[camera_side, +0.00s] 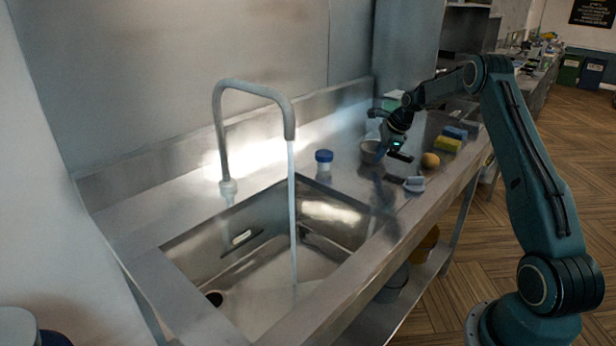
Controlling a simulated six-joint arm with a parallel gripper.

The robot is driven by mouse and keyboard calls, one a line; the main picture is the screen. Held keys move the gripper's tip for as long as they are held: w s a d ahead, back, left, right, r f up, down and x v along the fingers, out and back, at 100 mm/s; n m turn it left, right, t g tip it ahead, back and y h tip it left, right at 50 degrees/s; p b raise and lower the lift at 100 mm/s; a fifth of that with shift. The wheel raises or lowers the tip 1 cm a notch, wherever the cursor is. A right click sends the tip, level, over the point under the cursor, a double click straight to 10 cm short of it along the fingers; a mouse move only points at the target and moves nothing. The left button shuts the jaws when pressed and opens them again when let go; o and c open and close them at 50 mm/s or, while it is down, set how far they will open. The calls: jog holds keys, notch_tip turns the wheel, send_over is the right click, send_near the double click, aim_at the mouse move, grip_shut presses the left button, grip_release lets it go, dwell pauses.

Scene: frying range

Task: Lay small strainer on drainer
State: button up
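A small grey bowl-shaped piece (371,152), which looks like the small strainer, sits on the steel counter behind the sink's right end. My gripper (401,157) is low over the counter just right of it, pointing down. The fingers are dark and tiny here, so I cannot tell whether they are open or shut, or whether they touch the bowl-shaped piece. The steel surface around the sink (180,207) may be the drainer; no separate drainer rack is clear.
Water runs from the tall tap (252,88) into the sink (215,255). A blue-capped jar (324,160) stands behind the sink. A pale small item (414,184), an orange ball (430,160), a yellow block (447,145) and a blue block (456,132) lie near my gripper.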

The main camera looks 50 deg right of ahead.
jog(key=shift+o, duration=1.4)
jog(key=v, duration=1.2)
jog(key=shift+r, duration=0.2)
jog(key=shift+a, duration=0.1)
